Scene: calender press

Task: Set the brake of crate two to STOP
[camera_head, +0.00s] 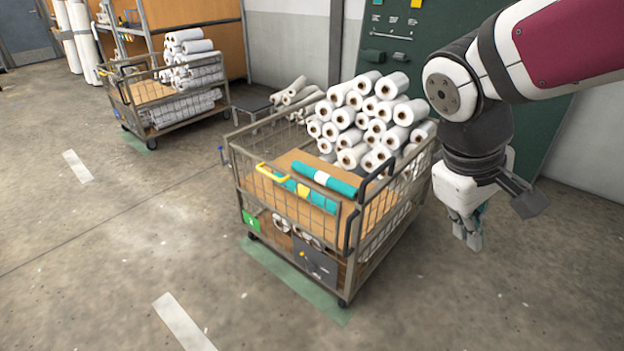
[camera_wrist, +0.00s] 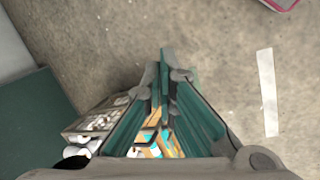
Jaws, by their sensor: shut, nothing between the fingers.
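The nearer wire-sided crate cart (camera_head: 236,178) stands in the middle of the head view. A small green plate (camera_head: 251,221) is on its front left corner, its white mark too small to read. A dark grey panel (camera_head: 316,264) with a small yellow part (camera_head: 302,256) is low on its front; I cannot read any STOP marking. A second similar crate (camera_head: 128,106) stands farther back left; which is crate two I cannot tell. My gripper (camera_head: 467,241) is shut and empty, pointing down to the right of the near crate, apart from it. In the wrist view its fingers partly hide the crate (camera_wrist: 70,130).
White rolls (camera_head: 362,112) are piled in the near crate, with two teal rolls (camera_head: 323,180) and a yellow handle (camera_head: 271,172) near its front. A green wall board (camera_head: 405,60) stands behind. The floor in front and to the left is clear, with white stripes (camera_head: 183,322).

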